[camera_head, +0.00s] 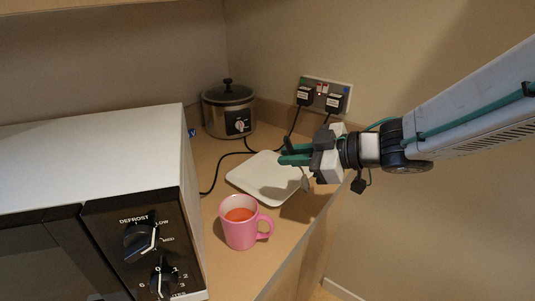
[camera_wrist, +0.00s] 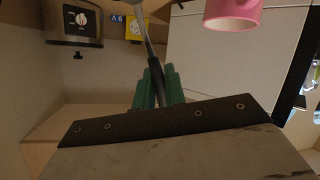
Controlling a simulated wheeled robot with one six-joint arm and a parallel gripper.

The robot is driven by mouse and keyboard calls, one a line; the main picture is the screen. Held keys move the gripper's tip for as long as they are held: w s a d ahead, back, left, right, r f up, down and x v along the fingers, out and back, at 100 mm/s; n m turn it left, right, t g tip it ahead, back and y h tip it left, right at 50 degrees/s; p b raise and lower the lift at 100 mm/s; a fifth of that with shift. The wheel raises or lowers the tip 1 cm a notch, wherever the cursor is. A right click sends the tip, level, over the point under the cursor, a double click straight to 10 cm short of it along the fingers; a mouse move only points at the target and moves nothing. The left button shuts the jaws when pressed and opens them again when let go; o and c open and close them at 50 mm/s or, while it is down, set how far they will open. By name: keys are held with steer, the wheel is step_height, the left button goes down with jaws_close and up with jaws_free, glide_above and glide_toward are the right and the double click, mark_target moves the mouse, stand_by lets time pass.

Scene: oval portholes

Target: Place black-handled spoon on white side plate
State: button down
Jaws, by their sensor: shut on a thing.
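The white side plate (camera_head: 262,180) lies on the wooden counter, empty as far as I can see. My gripper (camera_head: 296,156) is above the plate's right side, with its green fingers pointing left. I cannot tell the gap between bowl and plate. In the wrist view the spoon's black handle (camera_wrist: 156,82) sits between the green fingers (camera_wrist: 158,88), and its metal neck extends away from them. Part of the plate is hidden behind my gripper.
A pink mug (camera_head: 240,228) with orange-red contents stands in front of the plate. A white microwave (camera_head: 90,150) fills the left. A slow cooker (camera_head: 229,112) stands behind, its black cable running across the counter. A wall socket (camera_head: 325,95) with plugs is at back right.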

steer(key=w+a+f, duration=0.2)
steer(key=w, duration=0.5)
steer(key=w+a+f, duration=0.3)
steer(key=w, duration=0.3)
steer(key=shift+w+a, duration=0.25)
steer(key=shift+w, duration=0.1)
steer(key=c, duration=1.5)
jaws_free()
steer(key=shift+f, duration=0.1)
steer(key=shift+o, duration=0.2)
